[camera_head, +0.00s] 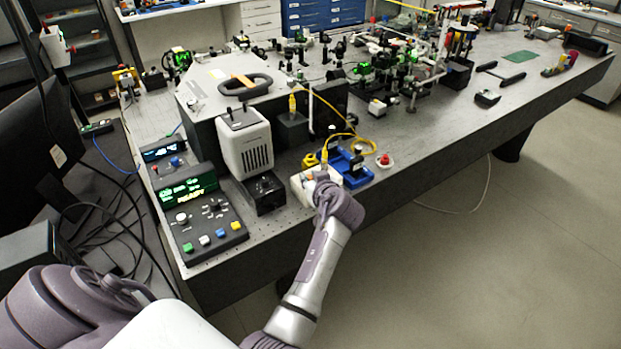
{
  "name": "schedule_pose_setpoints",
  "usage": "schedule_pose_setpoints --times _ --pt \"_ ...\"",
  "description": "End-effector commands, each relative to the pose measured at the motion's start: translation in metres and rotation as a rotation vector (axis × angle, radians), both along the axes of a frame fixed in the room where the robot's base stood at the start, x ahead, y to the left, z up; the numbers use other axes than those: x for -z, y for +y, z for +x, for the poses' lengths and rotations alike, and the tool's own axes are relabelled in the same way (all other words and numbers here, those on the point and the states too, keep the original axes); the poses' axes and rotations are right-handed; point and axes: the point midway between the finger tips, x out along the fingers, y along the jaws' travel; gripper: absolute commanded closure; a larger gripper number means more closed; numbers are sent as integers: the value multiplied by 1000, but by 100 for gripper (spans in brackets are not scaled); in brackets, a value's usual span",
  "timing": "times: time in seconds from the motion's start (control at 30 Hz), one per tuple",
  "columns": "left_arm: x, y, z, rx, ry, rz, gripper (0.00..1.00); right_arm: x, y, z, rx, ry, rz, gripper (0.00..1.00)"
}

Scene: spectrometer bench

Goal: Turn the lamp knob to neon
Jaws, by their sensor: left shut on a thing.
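My left gripper (317,183) is at the front edge of the bench, over a small cream-coloured box (300,192). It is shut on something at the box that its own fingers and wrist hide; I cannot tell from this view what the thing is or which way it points. The lamp knob and any neon label cannot be made out. My right gripper is not in view.
Left of the box stand a black box (265,194), a white vented unit (246,150) and a control panel (205,225) with coloured buttons. A blue tray (357,180) and a red button (384,160) are close on the right. Yellow cable hangs behind.

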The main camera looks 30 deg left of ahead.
Motion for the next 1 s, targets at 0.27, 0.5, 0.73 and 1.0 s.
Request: schedule_pose_setpoints --times 0.27,0.5,0.73,1.0 --pt "-3 2 -1 55 -1 1 100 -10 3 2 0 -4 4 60" --pt "-7 4 -3 212 0 3 100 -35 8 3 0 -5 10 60" --pt "-9 7 -5 419 4 7 100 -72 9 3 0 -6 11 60" --pt "-7 10 -5 644 4 11 100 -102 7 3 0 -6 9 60"
